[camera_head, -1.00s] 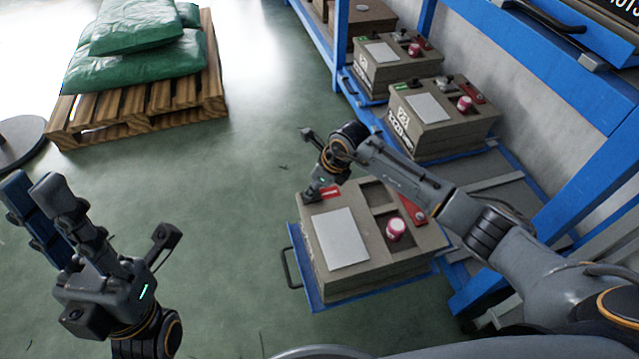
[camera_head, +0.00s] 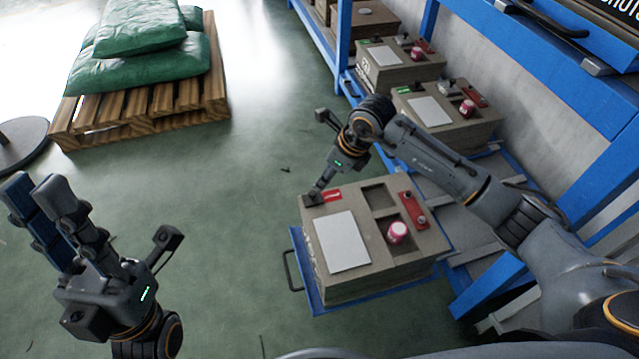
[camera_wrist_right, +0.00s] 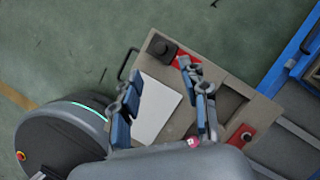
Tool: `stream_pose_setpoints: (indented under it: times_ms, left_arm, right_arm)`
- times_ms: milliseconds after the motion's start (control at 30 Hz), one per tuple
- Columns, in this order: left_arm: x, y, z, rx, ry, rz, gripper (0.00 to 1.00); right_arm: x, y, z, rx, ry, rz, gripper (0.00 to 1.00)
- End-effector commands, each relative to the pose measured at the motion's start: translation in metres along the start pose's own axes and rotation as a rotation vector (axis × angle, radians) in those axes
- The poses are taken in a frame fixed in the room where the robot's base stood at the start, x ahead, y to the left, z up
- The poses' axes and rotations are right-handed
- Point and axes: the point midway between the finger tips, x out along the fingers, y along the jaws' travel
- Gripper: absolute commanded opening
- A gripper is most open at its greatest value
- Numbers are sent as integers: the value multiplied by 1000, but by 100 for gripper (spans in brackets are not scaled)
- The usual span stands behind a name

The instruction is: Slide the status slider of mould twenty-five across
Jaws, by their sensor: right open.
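A grey-brown mould (camera_head: 345,286) sits on the pulled-out blue tray at the lower middle; its number is not readable. Its status slider has a dark knob (camera_head: 313,200) at the left end, with a red field (camera_head: 332,196) showing to the right. The wrist view shows the knob (camera_wrist_right: 162,47) and red field (camera_wrist_right: 185,61) too. My right gripper (camera_wrist_right: 164,70) is open, its fingers spread above the mould's slider corner, with the knob lying beyond and between the tips. Contact cannot be told. My left gripper (camera_head: 38,182) is open and empty, well left of the mould.
Two similar moulds, one nearer (camera_head: 455,133) and one farther (camera_head: 385,72), stand on the blue rack (camera_head: 575,75) behind, both showing green fields. A pallet (camera_head: 140,113) with green sacks (camera_head: 140,62) stands at upper left. The floor between is clear.

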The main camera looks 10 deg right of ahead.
Motion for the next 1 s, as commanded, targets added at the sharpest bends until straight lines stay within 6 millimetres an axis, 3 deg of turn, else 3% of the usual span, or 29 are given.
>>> stream_pose_setpoints:
  times_ms: [100,300,833,933,1000]
  left_arm:
    - [0,0,0,0,-1,0,19]
    - [0,0,0,0,-1,0,19]
    - [0,0,0,0,-1,0,19]
    - [0,0,0,0,-1,0,19]
    - [0,0,0,0,-1,0,19]
  right_arm:
    - [-20,0,0,-2,-2,-2,45]
    - [-34,0,0,0,0,0,45]
    - [-35,2,0,-1,-1,6,45]
    - [-30,21,2,0,-18,64,45]
    - [-26,51,6,4,-48,157,45]
